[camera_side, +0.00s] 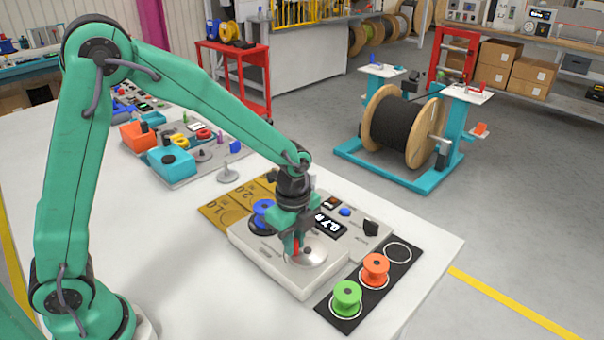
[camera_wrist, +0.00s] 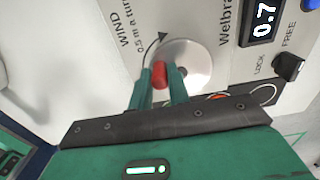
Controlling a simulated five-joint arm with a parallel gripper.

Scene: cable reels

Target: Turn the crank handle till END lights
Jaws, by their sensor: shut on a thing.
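The winding machine is a pale box (camera_side: 268,255) near the table's front right corner. Its round metal crank disc (camera_side: 318,252) lies on top and also shows in the wrist view (camera_wrist: 198,62). The red crank handle (camera_wrist: 160,75) stands at the disc's left side in the wrist view. My gripper (camera_wrist: 160,78) is shut on the handle, one green finger on each side; it comes down from above in the side view (camera_side: 296,246). The display (camera_side: 330,226) reads about 0.7 in the wrist view (camera_wrist: 263,18). I cannot make out an END light.
A blue reel (camera_side: 263,212) sits at the machine's back left. A dark knob (camera_wrist: 288,66) is by LOCK and FREE. A black mat (camera_side: 340,316) holds a green reel (camera_side: 347,293) and an orange reel (camera_side: 375,265). Teal and orange devices (camera_side: 172,158) stand farther back left.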

